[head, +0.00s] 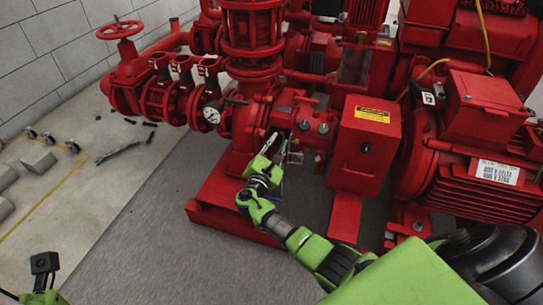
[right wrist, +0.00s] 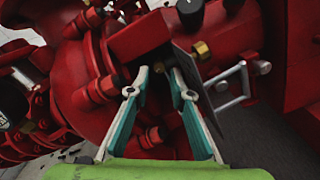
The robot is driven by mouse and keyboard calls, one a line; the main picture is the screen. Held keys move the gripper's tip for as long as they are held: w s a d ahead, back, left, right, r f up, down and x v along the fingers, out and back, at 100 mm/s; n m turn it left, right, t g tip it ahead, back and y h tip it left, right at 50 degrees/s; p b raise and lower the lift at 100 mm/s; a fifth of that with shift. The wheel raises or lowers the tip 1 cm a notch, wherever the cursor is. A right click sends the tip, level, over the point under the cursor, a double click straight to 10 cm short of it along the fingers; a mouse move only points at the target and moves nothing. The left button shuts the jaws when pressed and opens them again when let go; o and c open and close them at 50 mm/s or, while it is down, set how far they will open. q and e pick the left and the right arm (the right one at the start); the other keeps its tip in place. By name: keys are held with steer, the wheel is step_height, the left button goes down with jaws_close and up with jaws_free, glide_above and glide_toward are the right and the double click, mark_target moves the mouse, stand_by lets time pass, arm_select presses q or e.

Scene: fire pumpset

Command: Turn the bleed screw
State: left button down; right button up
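The red pump (head: 245,130) stands in the middle of the head view, with small round fittings (head: 322,128) on its block. I cannot tell for sure which fitting is the bleed screw. My right gripper (head: 277,147) reaches up to the pump, left of these fittings. In the right wrist view the right gripper (right wrist: 160,78) is open, its two teal-lined fingers apart beside a red block. A brass fitting (right wrist: 201,49) and a black knob (right wrist: 190,13) sit just beyond the right finger. Contact is unclear. Of my left arm only a part shows at the lower left; its fingers are outside the picture.
A red box with a yellow label (head: 372,115) and a large motor (head: 480,180) stand to the right. A pressure gauge (head: 212,113) and a red handwheel (head: 119,29) are to the left. A metal bracket (right wrist: 232,88) is close to the right finger. The grey floor in front is clear.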

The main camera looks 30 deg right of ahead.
steer(key=v, duration=0.8)
steer(key=shift+s+a, duration=0.1)
steer(key=shift+a, duration=0.15)
